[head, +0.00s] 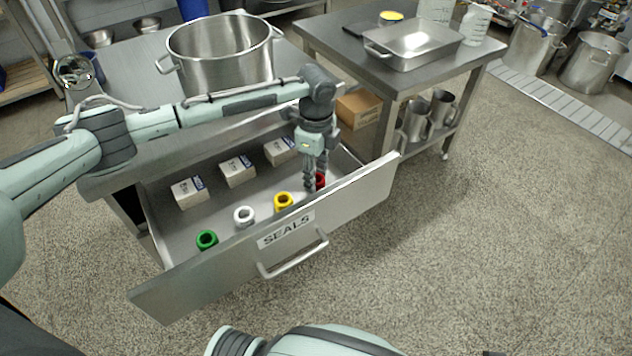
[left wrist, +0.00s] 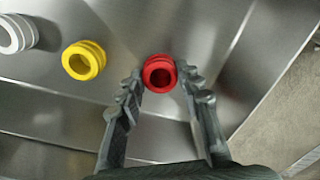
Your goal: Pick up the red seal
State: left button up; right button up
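The red seal (head: 320,180) stands in the open drawer marked SEALS (head: 350,207), at the right end of a row of seals. In the left wrist view the red seal (left wrist: 159,72) lies between the tips of my left gripper (left wrist: 162,92), whose fingers are apart with a small gap on each side. In the head view my left gripper (head: 314,185) points down into the drawer and partly hides the red seal. My right gripper is not seen; an arm link of mine shows at the bottom edge.
Yellow (head: 283,200), white (head: 244,215) and green (head: 207,239) seals stand left of the red one. Three white boxes (head: 238,171) lie behind them. The drawer front is close to my left gripper. A large pot (head: 222,62) stands on the table above.

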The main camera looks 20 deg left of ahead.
pick_arm(q)
jog(key=c, duration=0.4)
jog(key=shift+o, duration=0.2)
